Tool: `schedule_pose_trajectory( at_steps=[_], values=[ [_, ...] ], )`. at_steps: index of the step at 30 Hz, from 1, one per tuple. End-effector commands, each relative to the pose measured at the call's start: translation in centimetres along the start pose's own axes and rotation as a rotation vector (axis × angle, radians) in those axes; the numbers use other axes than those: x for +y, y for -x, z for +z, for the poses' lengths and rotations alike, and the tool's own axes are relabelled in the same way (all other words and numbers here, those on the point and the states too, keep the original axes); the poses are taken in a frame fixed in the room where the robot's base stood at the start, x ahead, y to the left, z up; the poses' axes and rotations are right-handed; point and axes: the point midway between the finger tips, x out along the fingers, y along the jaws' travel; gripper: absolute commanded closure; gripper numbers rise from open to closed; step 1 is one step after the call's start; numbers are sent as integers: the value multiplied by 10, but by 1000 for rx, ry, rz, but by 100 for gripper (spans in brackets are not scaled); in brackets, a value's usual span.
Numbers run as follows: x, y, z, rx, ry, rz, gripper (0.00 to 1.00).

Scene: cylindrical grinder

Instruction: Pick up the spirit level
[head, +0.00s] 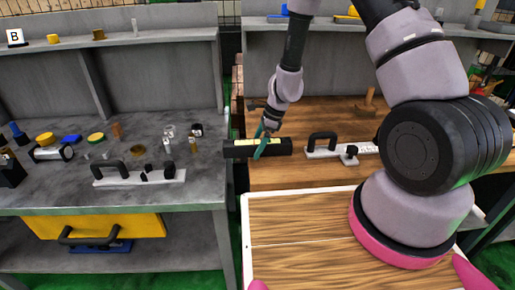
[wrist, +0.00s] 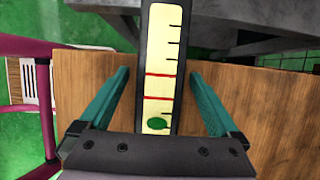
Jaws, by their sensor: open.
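The spirit level (head: 238,150) is a black bar with a yellow vial face on top, at the left end of the wooden table in the head view. In the wrist view the spirit level (wrist: 161,45) runs up the middle, with red lines, black ticks and a green bubble near my gripper's palm. My gripper (head: 262,146) is at the level's middle, with its teal fingers open. In the wrist view my gripper (wrist: 160,78) has one finger on each side of the level, with a visible gap on both sides. The level's near end is hidden by the palm.
A wooden table (head: 310,177) lies under the level, and its edge shows in the wrist view. A handled tool (head: 322,147) is to the right. A grey workbench (head: 60,187) with several small parts and another handled tool (head: 138,176) stands left, across a gap.

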Motion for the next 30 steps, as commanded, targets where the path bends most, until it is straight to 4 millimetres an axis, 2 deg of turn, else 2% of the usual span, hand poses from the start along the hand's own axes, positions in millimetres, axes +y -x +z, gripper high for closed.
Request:
schedule_pose_trajectory(
  at_steps=[2, 3, 5, 9, 10, 22, 26, 30],
  values=[
    [0, 0, 0, 0, 0, 0, 3],
    [0, 0, 0, 0, 0, 0, 18],
    [0, 0, 0, 0, 0, 0, 41],
    [0, 0, 0, 0, 0, 0, 94],
    [0, 0, 0, 0, 0, 0, 100],
    [0, 6, 3, -2, 3, -1, 100],
    [-1, 21, 10, -2, 5, -3, 100],
    [-1, 46, 20, -2, 5, -4, 100]
  ],
)
